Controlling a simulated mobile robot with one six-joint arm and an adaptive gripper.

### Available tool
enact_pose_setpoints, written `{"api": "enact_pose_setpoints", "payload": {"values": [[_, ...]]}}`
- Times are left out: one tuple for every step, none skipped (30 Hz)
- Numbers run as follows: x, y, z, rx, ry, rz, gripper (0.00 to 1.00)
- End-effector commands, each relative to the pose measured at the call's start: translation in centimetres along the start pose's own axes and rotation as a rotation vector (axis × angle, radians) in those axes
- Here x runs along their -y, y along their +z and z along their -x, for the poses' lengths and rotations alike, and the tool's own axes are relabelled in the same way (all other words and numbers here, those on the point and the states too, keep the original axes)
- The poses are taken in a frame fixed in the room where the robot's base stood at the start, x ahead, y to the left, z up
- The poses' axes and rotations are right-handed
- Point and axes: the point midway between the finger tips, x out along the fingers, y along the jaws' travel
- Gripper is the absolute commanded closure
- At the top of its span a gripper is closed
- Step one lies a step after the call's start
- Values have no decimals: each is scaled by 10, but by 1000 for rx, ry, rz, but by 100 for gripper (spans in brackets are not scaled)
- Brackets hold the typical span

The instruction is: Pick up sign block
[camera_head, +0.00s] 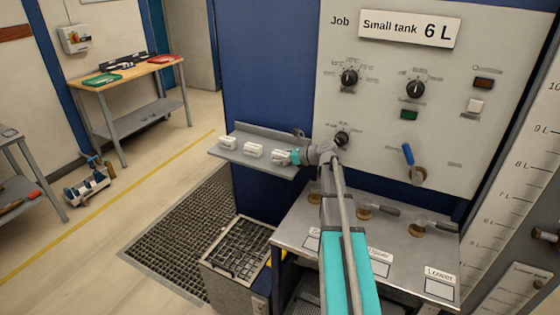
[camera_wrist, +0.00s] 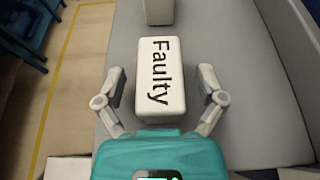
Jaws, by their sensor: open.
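A white sign block (camera_wrist: 153,82) marked "Faulty" lies on a grey shelf (camera_wrist: 262,125). In the wrist view my gripper (camera_wrist: 162,80) is open, with one finger on each side of the block's near half. A gap shows on both sides, so the fingers look apart from it. In the head view my gripper (camera_head: 283,157) is at the right end of the shelf (camera_head: 236,155), and its fingers partly hide the block there. Two other white blocks, one at the left end (camera_head: 228,143) and one in the middle (camera_head: 254,150), rest on the shelf.
Another white block (camera_wrist: 158,10) stands just beyond the "Faulty" block. The shelf has a raised back wall (camera_wrist: 298,50) on the right in the wrist view. A control panel (camera_head: 385,120) with knobs and a metal bench (camera_head: 410,257) with valves are right of the shelf.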

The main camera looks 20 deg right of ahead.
Motion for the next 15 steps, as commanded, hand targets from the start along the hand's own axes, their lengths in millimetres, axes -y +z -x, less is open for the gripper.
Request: {"api": "enact_pose_setpoints", "payload": {"values": [[0,0,-1,0,0,0,11],[0,0,-1,0,0,0,11],[0,0,0,0,0,0,11],[0,0,0,0,0,0,11],[0,0,0,0,0,0,11],[0,0,0,0,0,0,11],[0,0,0,0,0,0,11],[0,0,0,0,0,0,11],[0,0,0,0,0,0,11],[0,0,0,0,0,0,11],[0,0,0,0,0,0,11],[0,0,0,0,0,0,11],[0,0,0,0,0,0,11],[0,0,0,0,0,0,11],[0,0,0,0,0,0,11]]}}
